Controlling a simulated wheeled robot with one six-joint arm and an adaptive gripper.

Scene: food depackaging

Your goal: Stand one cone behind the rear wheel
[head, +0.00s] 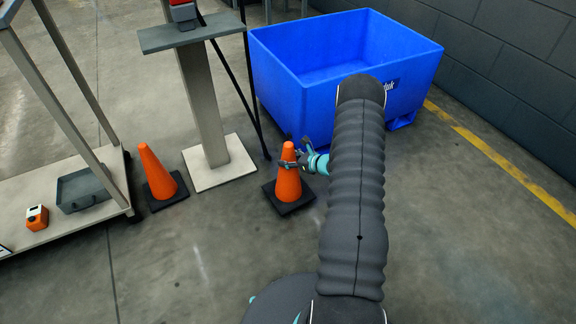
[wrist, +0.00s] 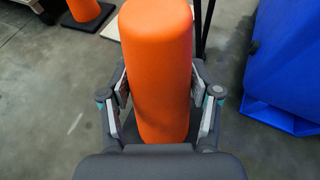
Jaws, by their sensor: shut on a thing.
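An orange cone (head: 289,186) with a dark square base stands upright, or nearly so, in the middle of the head view. My gripper (head: 291,163) is shut around its upper part, reaching in from the right. In the wrist view the same cone (wrist: 158,70) fills the centre, with a finger pressed on each side. I cannot tell if its base touches the floor. A second orange cone (head: 158,175) stands on the floor to the left, beside a wheeled cart (head: 75,210). A dark wheel of the cart (head: 128,160) partly shows near that cone.
A large blue bin (head: 290,95) stands behind the held cone. A pedestal with a pale base plate (head: 240,172) stands between the two cones, with a thin dark post (head: 250,85) beside it. A grey tray (head: 85,190) and an orange device (head: 37,217) sit on the cart. The front floor is clear.

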